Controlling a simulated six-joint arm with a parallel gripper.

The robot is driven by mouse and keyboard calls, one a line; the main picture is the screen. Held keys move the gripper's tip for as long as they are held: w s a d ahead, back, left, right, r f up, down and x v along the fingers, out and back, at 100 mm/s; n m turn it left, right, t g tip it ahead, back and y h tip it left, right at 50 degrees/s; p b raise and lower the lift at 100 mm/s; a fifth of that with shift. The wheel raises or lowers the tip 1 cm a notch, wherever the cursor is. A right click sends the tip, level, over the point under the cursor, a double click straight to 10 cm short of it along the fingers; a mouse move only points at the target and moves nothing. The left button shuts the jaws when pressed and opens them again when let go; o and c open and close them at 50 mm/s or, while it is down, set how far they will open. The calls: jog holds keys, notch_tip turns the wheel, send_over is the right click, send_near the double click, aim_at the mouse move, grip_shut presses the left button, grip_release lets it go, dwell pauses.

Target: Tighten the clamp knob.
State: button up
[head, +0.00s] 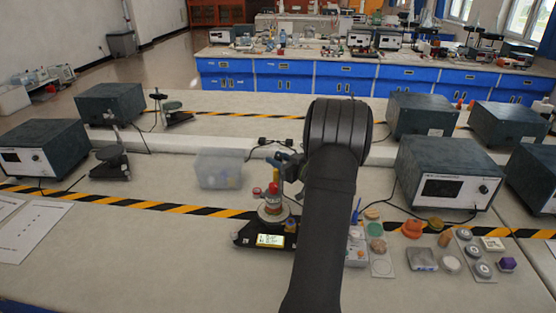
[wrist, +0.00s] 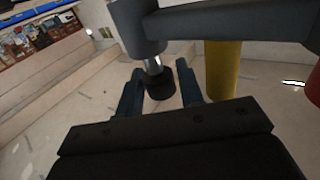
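In the wrist view a black clamp knob (wrist: 160,86) sits on a short silver shaft. The shaft comes out of a grey cylindrical clamp body (wrist: 138,27), joined to a grey bar (wrist: 235,20). My gripper (wrist: 160,68) has its two dark blue fingers on either side of the knob, with a visible gap at each side, so it is open around the knob. In the head view my gripper (head: 290,165) is small and partly hidden behind my own arm. The knob cannot be made out there.
A yellow post (wrist: 221,70) and a red item (wrist: 314,85) stand right of the knob. In the head view a black scale with a lit display (head: 270,240), a clear plastic bin (head: 219,168) and a grey instrument box (head: 448,174) are nearby.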

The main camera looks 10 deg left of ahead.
jog(key=shift+c, duration=0.4)
jog(key=c, duration=0.6)
jog(key=shift+m+t+h, duration=0.7)
jog(key=shift+t, duration=0.2)
jog(key=o, duration=0.7)
